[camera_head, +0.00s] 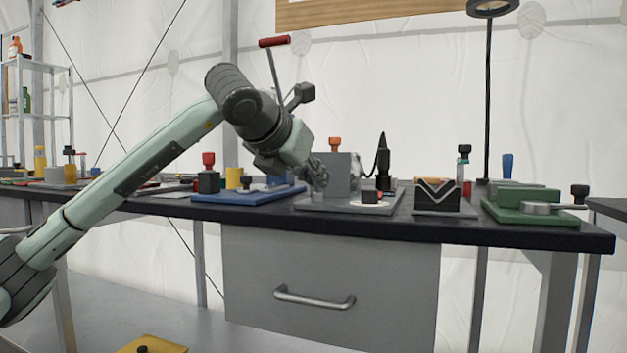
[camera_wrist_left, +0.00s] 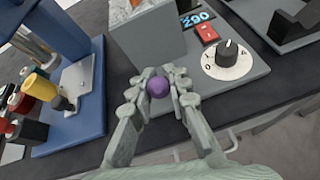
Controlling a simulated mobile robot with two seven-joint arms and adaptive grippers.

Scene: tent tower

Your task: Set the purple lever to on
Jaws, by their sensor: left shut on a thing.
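The purple lever shows as a round purple knob (camera_wrist_left: 158,87) in the left wrist view, between my fingertips. It sits at the left side of a grey device (camera_wrist_left: 215,85) with a red switch (camera_wrist_left: 206,33), a lit display (camera_wrist_left: 196,18) and a black dial (camera_wrist_left: 226,53). My left gripper (camera_wrist_left: 160,92) is shut on the knob. In the head view my left gripper (camera_head: 319,172) is at the left side of the grey box (camera_head: 340,172), and the knob is hidden there. The lever's shaft is hidden behind the fingers. My right gripper is not in view.
A blue-based device (camera_head: 245,194) stands close to the left of the gripper. A black V-block (camera_head: 437,195) and a green device (camera_head: 522,203) stand to the right on the dark bench top (camera_head: 480,232). A drawer handle (camera_head: 314,298) protrudes below.

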